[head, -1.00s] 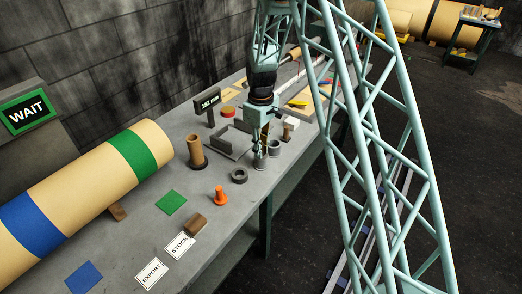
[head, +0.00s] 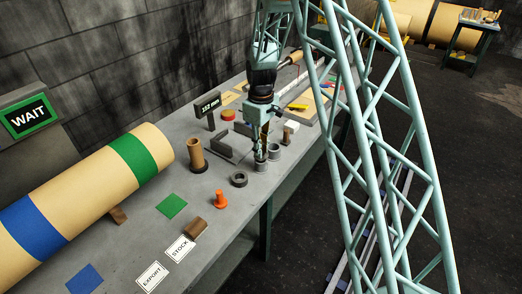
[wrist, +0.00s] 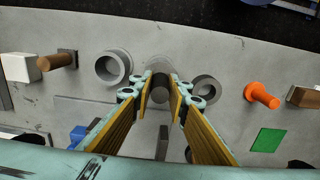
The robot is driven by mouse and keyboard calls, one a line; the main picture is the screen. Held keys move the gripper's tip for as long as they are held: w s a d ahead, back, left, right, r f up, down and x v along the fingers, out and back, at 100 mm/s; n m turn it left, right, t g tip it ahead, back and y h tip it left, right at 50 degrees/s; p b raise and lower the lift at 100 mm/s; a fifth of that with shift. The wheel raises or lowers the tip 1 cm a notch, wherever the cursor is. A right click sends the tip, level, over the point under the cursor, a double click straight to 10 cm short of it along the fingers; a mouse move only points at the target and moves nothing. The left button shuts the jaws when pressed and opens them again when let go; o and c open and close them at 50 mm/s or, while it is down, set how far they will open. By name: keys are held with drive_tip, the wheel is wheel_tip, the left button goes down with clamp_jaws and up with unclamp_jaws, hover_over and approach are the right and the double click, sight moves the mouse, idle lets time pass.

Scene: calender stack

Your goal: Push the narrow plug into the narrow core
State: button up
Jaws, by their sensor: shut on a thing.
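My gripper (head: 260,146) points straight down over the bench. In the wrist view its two fingers (wrist: 161,92) are close together on a grey cylindrical piece (wrist: 158,64), which I take to be the narrow plug. The fingers cover part of it, and I cannot tell whether it touches the bench. A grey hollow cup (head: 274,151) stands close beside my gripper; it shows as a ring in the wrist view (wrist: 114,68). A darker grey ring (head: 239,179) lies on the other side. I cannot tell for certain which piece is the narrow core.
A brown tube (head: 195,153) stands in a dark base. An orange peg (head: 219,200) stands nearer. A grey bracket (head: 224,147) and a "152 mm" sign (head: 207,104) stand behind. A large banded roll (head: 80,190) fills the left. Bare bench lies around the green square (head: 171,206).

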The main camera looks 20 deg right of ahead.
drive_tip(key=shift+r+p, duration=0.7)
drive_tip(key=shift+r, duration=1.4)
drive_tip(key=shift+w+a, duration=0.1)
